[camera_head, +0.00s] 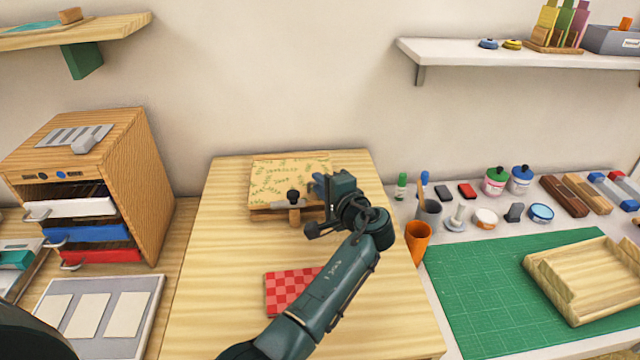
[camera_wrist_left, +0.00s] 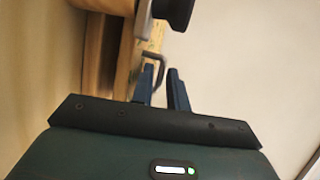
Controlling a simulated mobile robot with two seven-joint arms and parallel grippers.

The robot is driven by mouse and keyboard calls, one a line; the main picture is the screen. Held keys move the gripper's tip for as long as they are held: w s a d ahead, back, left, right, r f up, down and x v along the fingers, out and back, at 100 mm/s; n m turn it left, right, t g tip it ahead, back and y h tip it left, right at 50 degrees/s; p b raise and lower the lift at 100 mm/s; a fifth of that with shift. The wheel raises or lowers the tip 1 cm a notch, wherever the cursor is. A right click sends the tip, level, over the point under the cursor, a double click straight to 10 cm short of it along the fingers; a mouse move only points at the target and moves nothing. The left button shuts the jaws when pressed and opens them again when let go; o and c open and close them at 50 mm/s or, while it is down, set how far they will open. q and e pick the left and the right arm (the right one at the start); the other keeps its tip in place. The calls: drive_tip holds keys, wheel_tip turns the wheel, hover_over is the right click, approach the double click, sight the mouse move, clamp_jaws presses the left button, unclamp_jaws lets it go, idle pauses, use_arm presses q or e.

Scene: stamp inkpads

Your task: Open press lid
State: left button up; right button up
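The press (camera_head: 290,178) lies at the back of the wooden table, with a leaf-patterned lid that looks flat and shut. A black knob (camera_head: 293,196) and a metal bar sit at its front edge. My left gripper (camera_head: 318,190) is at the press's right front corner. In the left wrist view its two fingers (camera_wrist_left: 161,88) are apart, with a curved grey metal handle (camera_wrist_left: 153,66) at their tips. I cannot tell whether they touch it. The arm hides part of the press's right side. My right gripper is not in view.
A red checked pad (camera_head: 289,291) lies on the table (camera_head: 215,250), partly behind my arm. An orange cup (camera_head: 417,241) and a grey cup (camera_head: 429,214) stand just right of the gripper. A drawer cabinet (camera_head: 140,190) is at left. A green mat (camera_head: 470,285) and a wooden tray (camera_head: 585,280) are at right.

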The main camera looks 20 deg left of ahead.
use_arm(q)
clamp_jaws()
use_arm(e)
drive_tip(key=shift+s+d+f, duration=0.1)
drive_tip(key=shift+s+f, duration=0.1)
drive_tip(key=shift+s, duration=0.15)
